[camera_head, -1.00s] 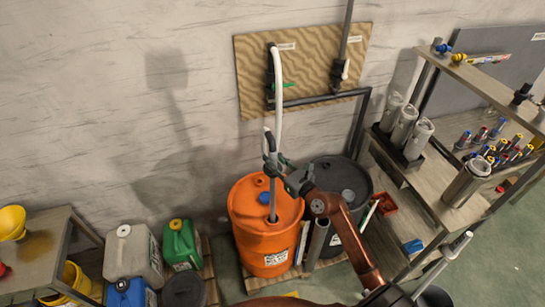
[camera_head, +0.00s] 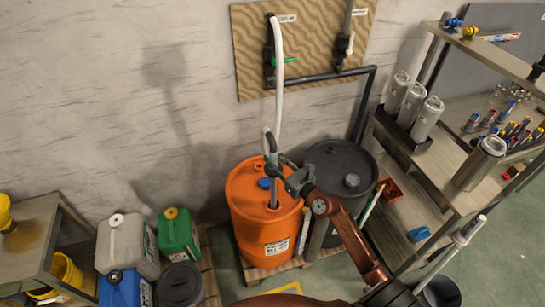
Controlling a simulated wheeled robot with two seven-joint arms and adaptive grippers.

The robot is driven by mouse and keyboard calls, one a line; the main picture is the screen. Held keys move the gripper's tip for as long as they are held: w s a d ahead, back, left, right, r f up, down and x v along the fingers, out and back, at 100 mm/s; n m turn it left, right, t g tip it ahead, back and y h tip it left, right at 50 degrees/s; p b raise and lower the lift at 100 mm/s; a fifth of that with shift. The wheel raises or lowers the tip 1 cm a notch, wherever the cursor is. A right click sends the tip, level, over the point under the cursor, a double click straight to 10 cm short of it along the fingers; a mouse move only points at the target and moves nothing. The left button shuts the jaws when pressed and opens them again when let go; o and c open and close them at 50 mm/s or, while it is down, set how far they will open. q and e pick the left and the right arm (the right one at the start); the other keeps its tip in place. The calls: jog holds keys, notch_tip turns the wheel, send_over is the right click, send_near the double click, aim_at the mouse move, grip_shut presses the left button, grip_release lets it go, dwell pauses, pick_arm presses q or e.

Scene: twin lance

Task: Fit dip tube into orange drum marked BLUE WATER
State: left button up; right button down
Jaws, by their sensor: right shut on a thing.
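The orange drum (camera_head: 262,222) stands upright on a pallet against the wall, with a white label (camera_head: 277,247) too small to read. A blue cap (camera_head: 264,183) sits on its lid. The grey dip tube (camera_head: 273,190) stands near upright, its lower end hidden inside an opening in the lid, right of the cap. A white hose (camera_head: 278,80) runs from the tube's top up to the wall fitting. My right gripper (camera_head: 272,163) is shut on the upper part of the tube, above the lid. My left gripper is not in view.
A shelf rack (camera_head: 405,150) with metal canisters is at right. A green jerrycan (camera_head: 178,232) and a grey jerrycan (camera_head: 124,245) stand at left.

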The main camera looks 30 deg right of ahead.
pick_arm(q)
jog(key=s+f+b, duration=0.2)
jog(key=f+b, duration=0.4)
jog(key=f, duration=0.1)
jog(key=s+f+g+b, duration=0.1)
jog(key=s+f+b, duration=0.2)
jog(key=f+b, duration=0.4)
jog(key=shift+b, duration=0.3)
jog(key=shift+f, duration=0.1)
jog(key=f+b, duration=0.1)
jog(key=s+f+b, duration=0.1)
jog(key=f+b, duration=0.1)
dwell(0.3)
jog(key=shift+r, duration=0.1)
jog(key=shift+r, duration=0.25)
dwell(1.4)
